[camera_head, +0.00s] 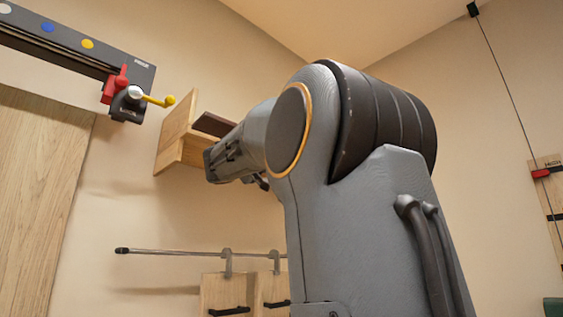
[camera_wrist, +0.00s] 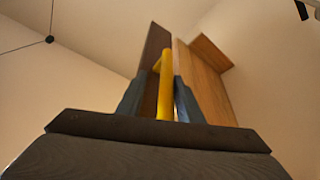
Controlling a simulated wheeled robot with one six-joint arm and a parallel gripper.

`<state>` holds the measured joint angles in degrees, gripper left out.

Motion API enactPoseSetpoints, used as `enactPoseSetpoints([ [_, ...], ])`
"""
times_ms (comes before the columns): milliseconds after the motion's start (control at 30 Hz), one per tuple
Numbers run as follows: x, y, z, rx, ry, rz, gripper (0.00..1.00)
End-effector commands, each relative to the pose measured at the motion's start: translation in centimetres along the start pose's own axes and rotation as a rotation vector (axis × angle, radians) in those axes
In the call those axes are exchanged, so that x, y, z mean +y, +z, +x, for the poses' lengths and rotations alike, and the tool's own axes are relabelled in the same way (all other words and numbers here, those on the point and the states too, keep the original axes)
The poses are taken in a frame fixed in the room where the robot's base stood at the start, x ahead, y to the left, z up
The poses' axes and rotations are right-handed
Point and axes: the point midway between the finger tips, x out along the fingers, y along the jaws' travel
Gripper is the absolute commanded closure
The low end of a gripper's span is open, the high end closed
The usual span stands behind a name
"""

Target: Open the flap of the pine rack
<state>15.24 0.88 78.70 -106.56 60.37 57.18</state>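The pine rack (camera_head: 176,132) is fixed high on the wall, left of my arm in the head view. It has a pale wooden side and a lower board. A dark brown panel (camera_head: 214,124), seemingly the flap, shows above my gripper (camera_head: 209,166). In the wrist view, the rack's pine boards (camera_wrist: 208,82) are right of the dark panel (camera_wrist: 153,52). A yellow bar handle (camera_wrist: 166,92) stands between the two fingers of my gripper (camera_wrist: 158,97). A gap shows on its left side; the right finger looks close to it. The gripper's far end is hidden in the head view.
Below the rack, a metal rod (camera_head: 190,253) carries hanging wooden boards (camera_head: 228,292). A cord (camera_head: 510,95) hangs at right.

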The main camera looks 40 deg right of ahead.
Motion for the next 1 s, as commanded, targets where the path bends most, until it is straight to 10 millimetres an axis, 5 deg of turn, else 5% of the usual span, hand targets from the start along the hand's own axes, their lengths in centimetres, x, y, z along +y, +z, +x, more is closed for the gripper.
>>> enactPoseSetpoints([
  [167, 0.0, 0.0, -0.9, 0.002, 0.000, 0.002, 0.66],
  [600, -0.1, 0.1, -7.2, 0.001, -0.001, 0.002, 0.66],
  [1000, 0.1, 0.0, -7.8, 0.000, 0.000, 0.001, 0.66],
])
